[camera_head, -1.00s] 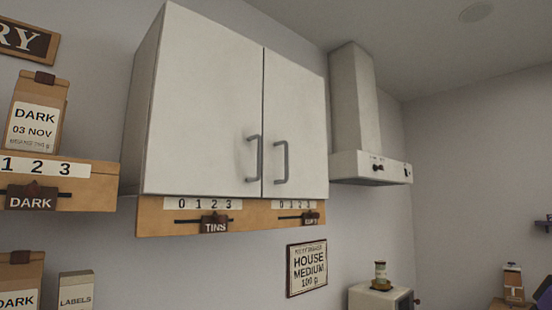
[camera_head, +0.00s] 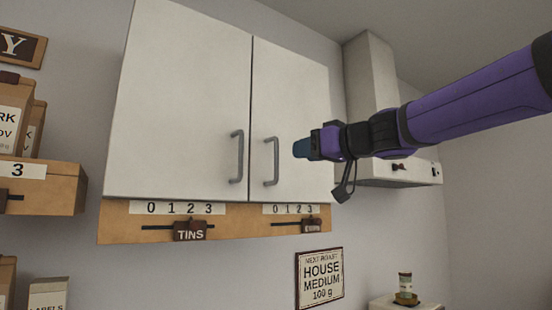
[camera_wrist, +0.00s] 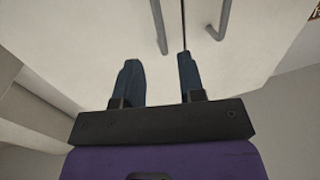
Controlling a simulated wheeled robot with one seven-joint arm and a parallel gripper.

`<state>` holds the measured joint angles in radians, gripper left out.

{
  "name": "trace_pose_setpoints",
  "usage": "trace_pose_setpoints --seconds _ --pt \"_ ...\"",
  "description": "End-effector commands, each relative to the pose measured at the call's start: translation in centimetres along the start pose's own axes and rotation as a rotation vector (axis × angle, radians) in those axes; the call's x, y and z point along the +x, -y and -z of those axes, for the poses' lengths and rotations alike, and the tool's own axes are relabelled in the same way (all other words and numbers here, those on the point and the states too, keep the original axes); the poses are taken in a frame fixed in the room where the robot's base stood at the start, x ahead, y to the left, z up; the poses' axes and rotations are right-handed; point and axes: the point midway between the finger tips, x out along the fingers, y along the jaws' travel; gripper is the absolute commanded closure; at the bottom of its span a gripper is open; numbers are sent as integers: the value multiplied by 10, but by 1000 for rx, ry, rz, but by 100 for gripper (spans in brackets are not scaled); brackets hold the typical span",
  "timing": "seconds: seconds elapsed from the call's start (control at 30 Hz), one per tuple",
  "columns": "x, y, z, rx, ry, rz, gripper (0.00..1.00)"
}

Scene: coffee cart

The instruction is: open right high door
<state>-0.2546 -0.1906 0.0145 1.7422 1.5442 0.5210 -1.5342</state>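The right high door (camera_head: 290,110) is the white right-hand door of the wall cabinet and looks closed. Its grey vertical bar handle (camera_head: 275,162) is near its lower left edge. My gripper (camera_head: 300,148) is in front of this door, to the right of the handle, pointing left. In the wrist view my gripper (camera_wrist: 158,62) has its two dark blue fingers apart with nothing between them. Two bar handles show beyond the fingertips, a left one (camera_wrist: 159,25) and a right one (camera_wrist: 221,20). Neither is between the fingers.
The left door (camera_head: 180,100) is closed, its handle (camera_head: 237,157) close to the right one. A wooden rail (camera_head: 125,222) with number labels runs under the cabinet. A range hood (camera_head: 370,80) stands right of the cabinet, behind my arm. A sign (camera_head: 320,278) hangs below.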

Motion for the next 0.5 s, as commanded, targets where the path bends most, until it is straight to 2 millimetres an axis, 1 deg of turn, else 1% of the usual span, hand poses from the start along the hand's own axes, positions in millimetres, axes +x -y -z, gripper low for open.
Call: trace_pose_setpoints --seconds 0.3,0.5 --pt "56 0 -2 2 3 2 64" --pt "83 0 -2 1 3 2 64"
